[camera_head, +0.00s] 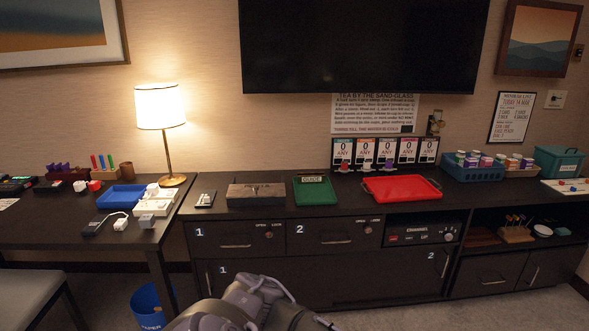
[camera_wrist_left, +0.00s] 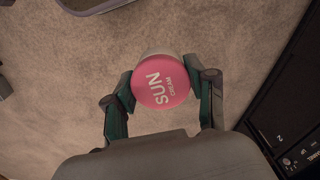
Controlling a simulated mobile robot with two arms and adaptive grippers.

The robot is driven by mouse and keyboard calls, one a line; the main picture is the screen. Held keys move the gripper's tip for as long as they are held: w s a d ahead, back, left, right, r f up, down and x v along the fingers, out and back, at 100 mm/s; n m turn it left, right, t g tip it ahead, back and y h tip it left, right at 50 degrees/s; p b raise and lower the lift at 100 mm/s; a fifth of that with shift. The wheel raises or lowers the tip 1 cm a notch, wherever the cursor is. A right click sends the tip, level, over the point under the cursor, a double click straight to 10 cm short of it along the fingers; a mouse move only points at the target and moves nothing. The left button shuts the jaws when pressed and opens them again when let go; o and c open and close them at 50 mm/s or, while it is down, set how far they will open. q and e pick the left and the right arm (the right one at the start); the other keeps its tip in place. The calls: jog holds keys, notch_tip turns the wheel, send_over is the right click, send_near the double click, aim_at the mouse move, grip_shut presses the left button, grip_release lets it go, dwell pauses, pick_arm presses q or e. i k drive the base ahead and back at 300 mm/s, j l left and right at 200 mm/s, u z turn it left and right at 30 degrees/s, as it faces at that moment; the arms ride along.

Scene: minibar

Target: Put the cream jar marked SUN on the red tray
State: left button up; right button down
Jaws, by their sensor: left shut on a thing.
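The cream jar (camera_wrist_left: 161,81) has a pink lid marked SUN CREAM and faces the left wrist camera. My left gripper (camera_wrist_left: 162,88) is shut on it, with one dark green finger on each side, and holds it above the carpet. The red tray (camera_head: 402,188) lies on the long dark counter, right of the green tray, and looks empty. In the head view my grey arm (camera_head: 248,304) shows at the bottom, in front of the cabinet; the jar cannot be made out there. My right gripper is not in view.
A green tray (camera_head: 314,190) and a brown box (camera_head: 256,195) stand left of the red tray. Several numbered cards (camera_head: 388,151) stand behind it, with small coloured pieces. A blue crate (camera_head: 472,171) of jars is to the right. A blue bin (camera_head: 152,304) stands on the floor.

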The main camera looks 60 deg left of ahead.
aim_at(396, 185)
jog(key=i+j+u, duration=0.35)
jog(key=i+j, duration=0.5)
jog(key=j, duration=0.25)
jog(key=i+j+u, duration=0.3)
jog(key=i+j, duration=0.55)
jog(key=i, duration=0.1)
